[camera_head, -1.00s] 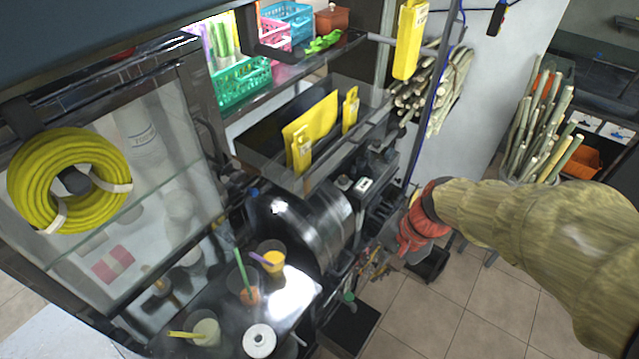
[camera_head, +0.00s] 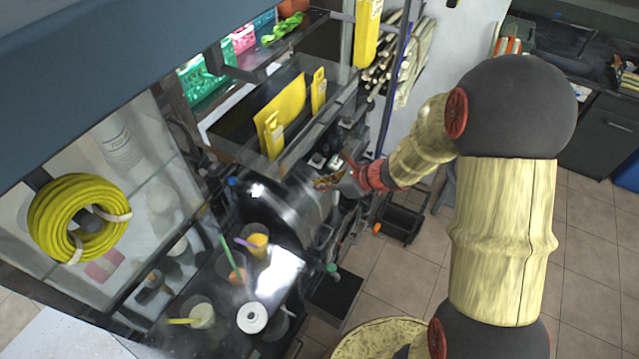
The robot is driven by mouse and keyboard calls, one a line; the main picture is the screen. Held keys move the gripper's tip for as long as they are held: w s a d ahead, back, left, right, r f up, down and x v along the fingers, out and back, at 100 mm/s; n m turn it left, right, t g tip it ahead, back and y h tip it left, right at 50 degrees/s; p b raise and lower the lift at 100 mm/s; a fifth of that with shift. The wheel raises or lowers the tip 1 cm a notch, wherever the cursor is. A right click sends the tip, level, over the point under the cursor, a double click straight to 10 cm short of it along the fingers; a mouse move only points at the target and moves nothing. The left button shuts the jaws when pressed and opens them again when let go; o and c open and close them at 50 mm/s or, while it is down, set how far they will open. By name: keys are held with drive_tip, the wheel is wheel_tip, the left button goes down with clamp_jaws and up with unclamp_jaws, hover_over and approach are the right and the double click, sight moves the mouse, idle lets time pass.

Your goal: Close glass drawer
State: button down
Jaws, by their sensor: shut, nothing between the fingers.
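The glass drawer (camera_head: 297,130) is a clear-walled box in the upper middle of the head view. It stands pulled out below the shelf, with a yellow sheet (camera_head: 281,109) and yellow clip-like pieces (camera_head: 319,91) at it. My gripper (camera_head: 333,181) is shut and empty. It is just below and in front of the drawer's front panel, over the shiny metal drum. I cannot tell whether it touches the drawer or the drum. Its fingertips are small and partly lost against the machine.
The shiny drum (camera_head: 285,205) of the press lies below the drawer. Cups with drinks (camera_head: 257,240) stand on the counter at lower left. A yellow hose coil (camera_head: 75,215) hangs at left. A black bin (camera_head: 402,218) stands on the floor. Tiled floor is free at right.

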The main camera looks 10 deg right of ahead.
sight(260, 167)
drive_tip(key=shift+w+a+f+p, duration=0.25)
drive_tip(key=shift+w+a+f, duration=0.55)
drive_tip(key=shift+w+a, duration=0.3)
drive_tip(key=shift+w+a+f+p, duration=0.2)
drive_tip(key=shift+w+a+f, duration=0.55)
drive_tip(key=shift+w+a, duration=0.35)
drive_tip(key=shift+w+a+f+p, duration=0.25)
drive_tip(key=shift+w+a+f, duration=0.65)
drive_tip(key=shift+a, duration=0.3)
drive_tip(key=shift+r, duration=0.1)
drive_tip(key=w+a+b, duration=0.1)
drive_tip(key=w+a, duration=0.3)
drive_tip(key=a, duration=0.1)
drive_tip(key=w+a+b, duration=0.1)
drive_tip(key=w+a, duration=0.4)
drive_tip(key=shift+w+a, duration=0.15)
drive_tip(key=shift+w, duration=0.15)
